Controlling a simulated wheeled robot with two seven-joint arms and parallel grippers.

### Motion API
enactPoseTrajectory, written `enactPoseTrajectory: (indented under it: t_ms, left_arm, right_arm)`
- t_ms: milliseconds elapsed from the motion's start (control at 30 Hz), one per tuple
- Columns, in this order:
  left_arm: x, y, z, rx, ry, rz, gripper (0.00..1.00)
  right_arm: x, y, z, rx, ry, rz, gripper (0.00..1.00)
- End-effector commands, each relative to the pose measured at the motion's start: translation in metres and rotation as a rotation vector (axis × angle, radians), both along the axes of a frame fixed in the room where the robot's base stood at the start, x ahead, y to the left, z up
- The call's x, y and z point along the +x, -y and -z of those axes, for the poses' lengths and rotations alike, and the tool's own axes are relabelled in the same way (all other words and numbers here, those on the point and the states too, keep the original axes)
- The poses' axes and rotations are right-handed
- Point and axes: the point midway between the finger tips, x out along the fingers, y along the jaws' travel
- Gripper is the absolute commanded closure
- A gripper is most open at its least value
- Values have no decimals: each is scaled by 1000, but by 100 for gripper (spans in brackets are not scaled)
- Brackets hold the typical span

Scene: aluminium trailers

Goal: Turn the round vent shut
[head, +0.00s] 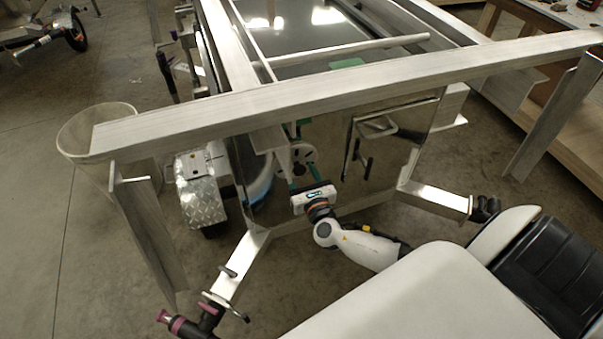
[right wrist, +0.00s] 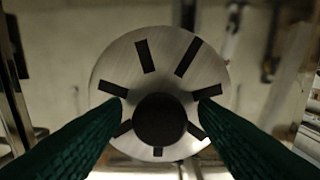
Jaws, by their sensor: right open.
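The round vent (right wrist: 133,84) is a brushed metal disc with several dark slots around a dark centre knob (right wrist: 160,120). It fills the middle of the right wrist view. In the head view the vent (head: 300,152) sits on the trailer's dark front panel, partly hidden by my right gripper. My right gripper (head: 303,168) is open, its green fingers pointing at the vent. In the right wrist view its fingertips (right wrist: 161,102) are to the left and right of the knob, with gaps; I cannot tell their depth from the disc. My left gripper is not in view.
An aluminium beam (head: 350,82) crosses above my right arm. The trailer's angled frame bars (head: 240,268) stand on both sides of the arm. A handle (head: 375,128) is on the panel right of the vent. A bin (head: 95,125) stands at the left.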

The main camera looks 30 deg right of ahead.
Motion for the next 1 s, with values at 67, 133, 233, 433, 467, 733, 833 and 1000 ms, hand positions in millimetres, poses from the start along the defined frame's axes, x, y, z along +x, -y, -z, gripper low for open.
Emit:
enactPoseTrajectory:
  t_ms: [67,133,233,433,467,733,833,1000]
  left_arm:
    - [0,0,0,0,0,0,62]
    - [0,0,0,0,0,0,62]
    - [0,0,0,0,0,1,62]
    - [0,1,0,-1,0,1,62]
    - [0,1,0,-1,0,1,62]
    - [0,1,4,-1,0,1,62]
    - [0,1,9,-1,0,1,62]
    - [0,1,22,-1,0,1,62]
  right_arm:
    - [0,0,0,1,-1,0,46]
    - [0,0,0,1,-1,0,46]
    - [0,0,0,1,0,0,53]
    - [0,0,0,0,0,0,85]
    - [0,0,0,0,0,0,90]
    - [0,0,1,26,6,-1,91]
    - [0,0,2,63,15,-1,91]
    - [0,-1,4,165,40,-1,91]
